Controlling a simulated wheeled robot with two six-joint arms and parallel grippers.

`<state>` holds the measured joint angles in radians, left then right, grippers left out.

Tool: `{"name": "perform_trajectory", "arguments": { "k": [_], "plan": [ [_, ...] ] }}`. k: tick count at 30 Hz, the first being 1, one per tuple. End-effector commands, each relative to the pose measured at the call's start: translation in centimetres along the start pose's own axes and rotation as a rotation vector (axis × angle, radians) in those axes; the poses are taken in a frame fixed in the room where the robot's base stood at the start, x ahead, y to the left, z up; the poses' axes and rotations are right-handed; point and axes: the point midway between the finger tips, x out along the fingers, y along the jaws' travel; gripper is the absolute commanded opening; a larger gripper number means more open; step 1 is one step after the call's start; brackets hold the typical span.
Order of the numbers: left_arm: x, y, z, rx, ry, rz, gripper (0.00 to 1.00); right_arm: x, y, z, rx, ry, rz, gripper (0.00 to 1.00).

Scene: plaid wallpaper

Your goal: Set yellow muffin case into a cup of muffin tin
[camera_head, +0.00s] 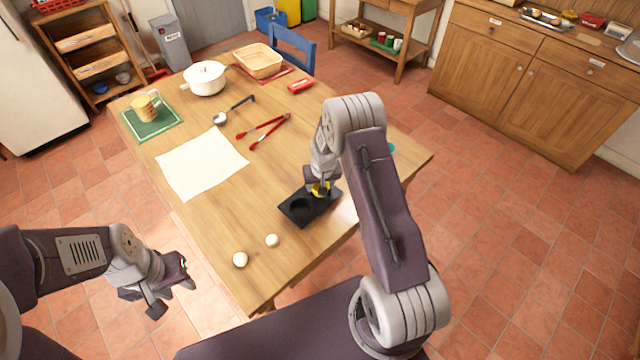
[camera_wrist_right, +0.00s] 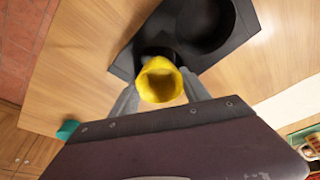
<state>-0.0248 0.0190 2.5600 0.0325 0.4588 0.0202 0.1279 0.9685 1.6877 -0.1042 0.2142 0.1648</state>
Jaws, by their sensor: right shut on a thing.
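The yellow muffin case (camera_head: 320,188) is at my right gripper (camera_head: 317,182), over the right end of the black muffin tin (camera_head: 297,210). In the right wrist view the case (camera_wrist_right: 160,80) sits between the two fingers of the right gripper (camera_wrist_right: 158,84), which is shut on it. My left gripper (camera_head: 172,288) is empty and open, off the table's left front side.
Two pale eggs (camera_head: 240,259) (camera_head: 272,240) lie near the table's front edge. A white sheet (camera_head: 200,163), red tongs (camera_head: 264,130), a ladle (camera_head: 222,117), a white pot (camera_head: 205,78) and a mug (camera_head: 145,106) on a green mat lie farther back.

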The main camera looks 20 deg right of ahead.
Motion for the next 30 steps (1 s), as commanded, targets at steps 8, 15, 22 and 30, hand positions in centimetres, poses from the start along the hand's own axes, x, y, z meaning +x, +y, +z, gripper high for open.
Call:
{"name": "perform_trajectory", "arguments": {
  "k": [8, 15, 22, 30],
  "plan": [
    [1.5, 0.0, 0.1, 0.0, 0.0, 0.0, 0.36, 1.9, 0.0, 0.6, 0.0, -0.004, 0.0, 0.11],
    [1.5, 0.0, 0.1, 0.0, 0.0, 0.0, 0.36, 2.0, 0.0, 1.1, -0.002, -0.014, 0.001, 0.62],
    [1.5, 0.0, 0.1, 0.0, 0.0, 0.0, 0.36, 1.7, -0.1, 1.1, -0.002, -0.017, 0.001, 0.8],
    [1.6, 0.0, 0.2, 0.0, 0.0, 0.0, 0.36, -3.3, 0.0, 0.7, -0.001, 0.006, 0.0, 0.8]
  ]
}}
